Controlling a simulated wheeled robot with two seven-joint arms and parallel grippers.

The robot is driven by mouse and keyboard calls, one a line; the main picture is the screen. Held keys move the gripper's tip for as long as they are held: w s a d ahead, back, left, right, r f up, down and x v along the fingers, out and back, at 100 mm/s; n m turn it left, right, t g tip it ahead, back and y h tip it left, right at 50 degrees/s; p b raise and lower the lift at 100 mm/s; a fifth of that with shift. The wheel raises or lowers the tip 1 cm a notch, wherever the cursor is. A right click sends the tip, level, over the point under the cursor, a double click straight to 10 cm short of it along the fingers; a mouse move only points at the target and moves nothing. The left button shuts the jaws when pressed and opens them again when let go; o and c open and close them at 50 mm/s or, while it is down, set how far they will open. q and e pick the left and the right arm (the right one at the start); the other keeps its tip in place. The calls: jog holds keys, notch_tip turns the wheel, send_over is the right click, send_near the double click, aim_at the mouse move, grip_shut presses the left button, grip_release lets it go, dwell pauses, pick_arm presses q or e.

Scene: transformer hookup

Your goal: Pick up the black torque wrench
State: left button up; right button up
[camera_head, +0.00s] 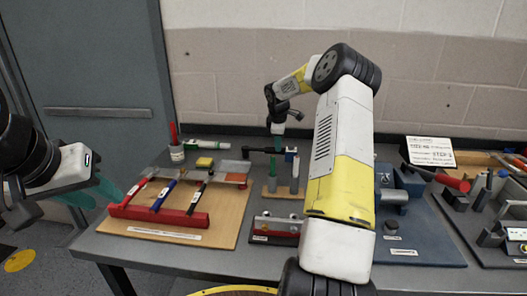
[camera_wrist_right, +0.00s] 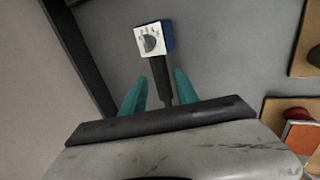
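The black torque wrench (camera_head: 262,150) lies near the back of the table, with a blue and white block (camera_head: 290,152) at its right end. In the right wrist view the block (camera_wrist_right: 153,40) shows a dial, and the black shaft (camera_wrist_right: 161,82) runs down between my fingers. My right gripper (camera_head: 278,136) is above the wrench, pointing down. Its teal fingers (camera_wrist_right: 160,92) are open, one on each side of the shaft, with gaps; their height above it is unclear. My left gripper (camera_head: 92,194) is left of the table, fingers apart and empty.
A wooden board (camera_head: 228,226) with a red rack (camera_head: 155,216) of tools lies left of the wrench. A stand with upright cylinders (camera_head: 295,172) is in front of it.

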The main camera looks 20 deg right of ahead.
jog(key=x, duration=0.6)
jog(key=shift+d+f, duration=0.1)
jog(key=shift+f, duration=0.1)
jog(key=shift+c, duration=0.5)
jog(key=shift+r, duration=0.1)
grip_shut()
